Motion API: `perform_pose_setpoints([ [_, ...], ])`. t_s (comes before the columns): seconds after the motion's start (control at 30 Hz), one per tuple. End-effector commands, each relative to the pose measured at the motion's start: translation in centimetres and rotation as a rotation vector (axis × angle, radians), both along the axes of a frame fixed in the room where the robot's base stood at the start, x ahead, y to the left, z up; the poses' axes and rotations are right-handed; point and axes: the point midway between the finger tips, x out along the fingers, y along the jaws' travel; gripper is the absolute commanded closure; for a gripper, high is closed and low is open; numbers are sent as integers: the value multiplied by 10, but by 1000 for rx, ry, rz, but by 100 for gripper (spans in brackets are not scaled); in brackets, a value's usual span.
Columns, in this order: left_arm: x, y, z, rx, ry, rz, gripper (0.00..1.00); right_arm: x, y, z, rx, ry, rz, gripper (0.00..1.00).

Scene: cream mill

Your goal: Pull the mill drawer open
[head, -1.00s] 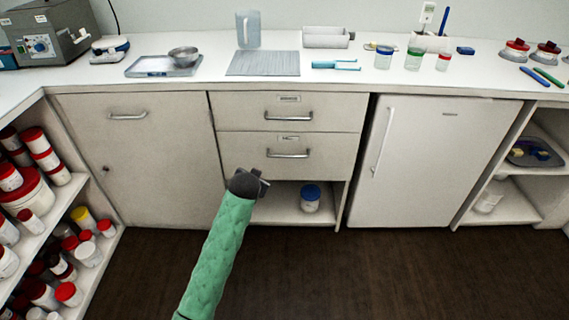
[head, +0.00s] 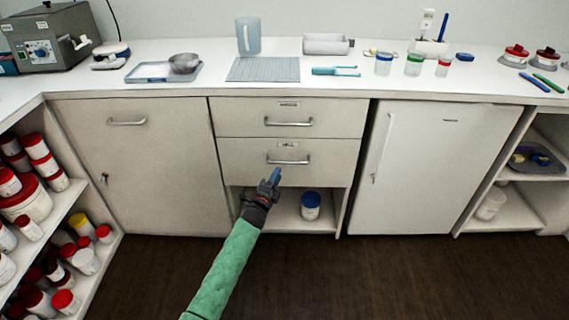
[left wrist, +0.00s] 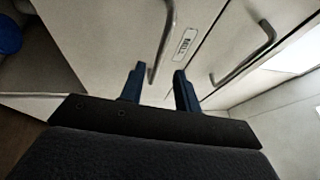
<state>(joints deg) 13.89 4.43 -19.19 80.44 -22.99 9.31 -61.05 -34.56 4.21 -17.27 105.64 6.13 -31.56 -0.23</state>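The mill drawer (head: 240,157) is the lower of two drawers in the middle cabinet, with a MILL label (head: 288,144) and a metal bar handle (head: 289,161). It looks shut, flush with the front. My left gripper (head: 273,177) is just below and in front of this handle, its blue fingers pointing up at it. In the left wrist view the gripper (left wrist: 159,72) is open, and the lower end of the handle (left wrist: 166,42) lies between the fingers in the picture. The label (left wrist: 185,43) is beside it. Contact cannot be told. My right gripper is not shown.
The upper drawer (head: 235,115) has its own handle (head: 289,122). Below is an open shelf with a blue-lidded jar (head: 311,206). A fridge door (head: 430,170) is to the right, a cupboard door (head: 140,180) to the left. The floor (head: 330,285) in front is clear.

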Motion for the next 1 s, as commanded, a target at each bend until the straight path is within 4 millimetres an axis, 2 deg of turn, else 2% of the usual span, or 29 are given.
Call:
perform_pose_setpoints([
  [0.17,8,-3,2,20,-7,6,68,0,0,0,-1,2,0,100],
  [0.6,60,-24,11,19,-5,7,68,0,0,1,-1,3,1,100],
  [0.8,70,-29,13,18,-4,7,68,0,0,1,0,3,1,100],
  [1.0,71,-30,13,18,-4,6,68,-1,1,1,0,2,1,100],
])
